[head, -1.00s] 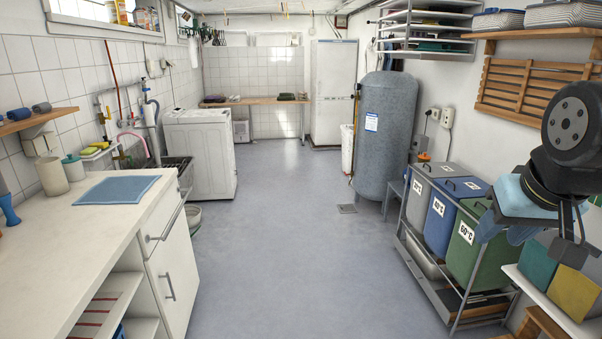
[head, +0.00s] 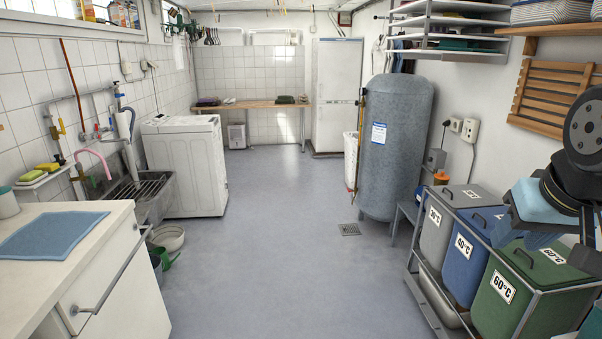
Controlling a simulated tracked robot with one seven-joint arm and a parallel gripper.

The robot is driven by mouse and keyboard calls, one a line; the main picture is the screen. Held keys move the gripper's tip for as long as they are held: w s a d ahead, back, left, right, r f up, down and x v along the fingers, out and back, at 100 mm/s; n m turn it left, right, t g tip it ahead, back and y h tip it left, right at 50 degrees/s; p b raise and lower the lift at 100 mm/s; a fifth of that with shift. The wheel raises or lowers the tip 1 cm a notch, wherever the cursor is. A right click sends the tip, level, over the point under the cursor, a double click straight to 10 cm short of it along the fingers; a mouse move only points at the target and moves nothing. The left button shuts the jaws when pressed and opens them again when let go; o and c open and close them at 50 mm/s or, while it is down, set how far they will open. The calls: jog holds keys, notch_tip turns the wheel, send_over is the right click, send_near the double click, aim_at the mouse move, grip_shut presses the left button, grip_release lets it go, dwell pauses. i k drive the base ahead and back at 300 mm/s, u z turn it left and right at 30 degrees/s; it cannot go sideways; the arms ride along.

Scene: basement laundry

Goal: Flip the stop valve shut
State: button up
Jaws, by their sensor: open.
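Pipes with small fittings run along the tiled left wall above the sink (head: 140,195). A small yellow lever (head: 61,126) shows on this pipework, and it looks like a stop valve. It is too small to tell which way its handle is turned. My gripper (head: 582,226) is at the right edge, partly cut off by the frame, below the black and light blue parts of my arm. It is open, with nothing seen in it. It is across the room from the pipework, above the green bin.
A counter with a blue mat (head: 62,235) stands at left front. A green watering can (head: 165,259) and basins lie on the floor by the sink. Laundry bins (head: 462,250) in a rack and a grey tank (head: 394,150) line the right. The middle floor (head: 270,250) is clear.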

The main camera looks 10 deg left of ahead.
aim_at(62, 128)
jog(key=u, duration=0.1)
jog(key=i, duration=1.1)
jog(key=u, duration=0.6)
jog(key=i, duration=1.05)
jog(key=u, duration=1.25)
jog(key=i, duration=0.95)
jog(key=u, duration=0.5)
jog(key=k, duration=0.75)
jog(key=u, duration=0.2)
jog(key=i, duration=0.85)
jog(key=z, duration=0.1)
